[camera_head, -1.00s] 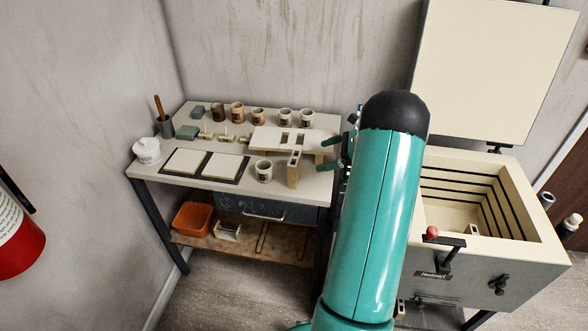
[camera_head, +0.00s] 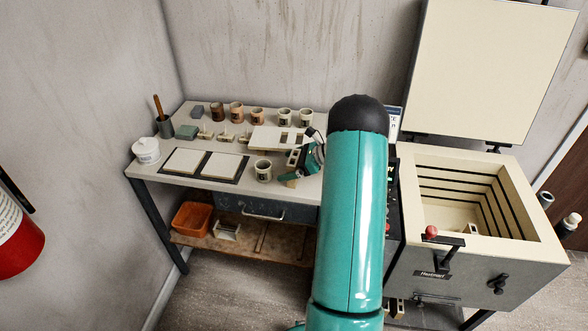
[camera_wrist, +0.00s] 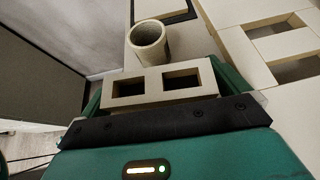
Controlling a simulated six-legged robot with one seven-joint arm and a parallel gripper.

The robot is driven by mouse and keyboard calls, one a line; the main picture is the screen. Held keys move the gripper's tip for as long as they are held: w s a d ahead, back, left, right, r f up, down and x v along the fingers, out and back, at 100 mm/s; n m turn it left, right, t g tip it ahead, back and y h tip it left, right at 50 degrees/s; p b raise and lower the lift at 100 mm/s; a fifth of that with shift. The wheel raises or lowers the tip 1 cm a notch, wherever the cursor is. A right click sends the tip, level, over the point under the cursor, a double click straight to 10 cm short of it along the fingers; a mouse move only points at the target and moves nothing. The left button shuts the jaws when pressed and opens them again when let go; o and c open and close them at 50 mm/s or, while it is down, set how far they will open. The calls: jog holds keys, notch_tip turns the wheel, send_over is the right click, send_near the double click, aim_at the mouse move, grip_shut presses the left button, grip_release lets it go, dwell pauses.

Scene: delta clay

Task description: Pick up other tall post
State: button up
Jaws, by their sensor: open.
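The tall post (camera_wrist: 160,87) is a cream block with two square holes in its top, upright on the worktable (camera_head: 330,185). In the wrist view it lies between the two green fingers of my gripper (camera_wrist: 160,78), one at each end. My gripper is open around it; I cannot tell whether either finger touches it. In the head view the post (camera_head: 293,157) is partly hidden behind my gripper (camera_head: 303,165).
A cup (camera_head: 263,171) stands close beside the post. A cream slab with openings (camera_head: 272,138) lies just behind. Several cups line the table's back, and two tiles on dark mats lie left. The open kiln (camera_head: 440,170) stands right, with a small block (camera_head: 473,229) inside.

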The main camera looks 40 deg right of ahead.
jog(key=shift+w, duration=0.1)
jog(key=c, duration=1)
jog(key=shift+c, duration=0.2)
jog(key=shift+r, duration=0.15)
